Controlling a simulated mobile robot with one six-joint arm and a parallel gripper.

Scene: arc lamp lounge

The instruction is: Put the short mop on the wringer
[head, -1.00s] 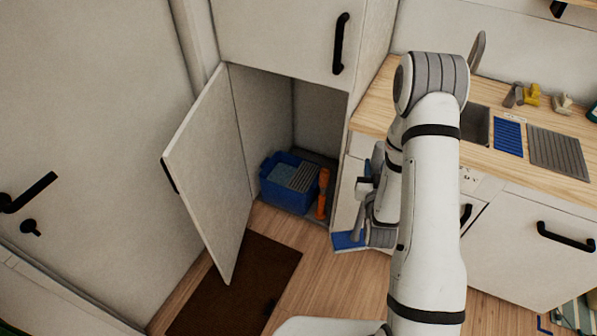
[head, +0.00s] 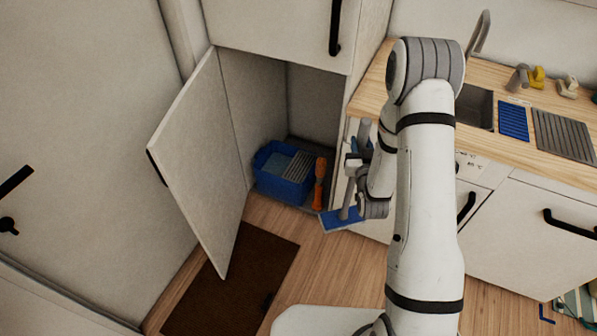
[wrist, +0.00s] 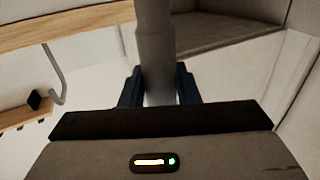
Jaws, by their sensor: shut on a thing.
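The short mop has a grey handle and a flat blue head (head: 343,218). It hangs head down in front of the counter unit, right of the open cupboard. My gripper (wrist: 158,82) is shut on the grey handle (wrist: 154,45), which runs between its two dark fingers in the wrist view. The mop head is out of sight there. The wringer (head: 300,167) is a grey ridged grid on the right part of a blue bucket (head: 285,190) inside the low cupboard. The mop head is right of and in front of the bucket, apart from it.
An orange object (head: 320,180) stands right beside the bucket. The cupboard door (head: 205,165) stands open on the left. A dark mat (head: 235,280) lies on the wooden floor before it. A counter with a sink (head: 475,107) is at the right.

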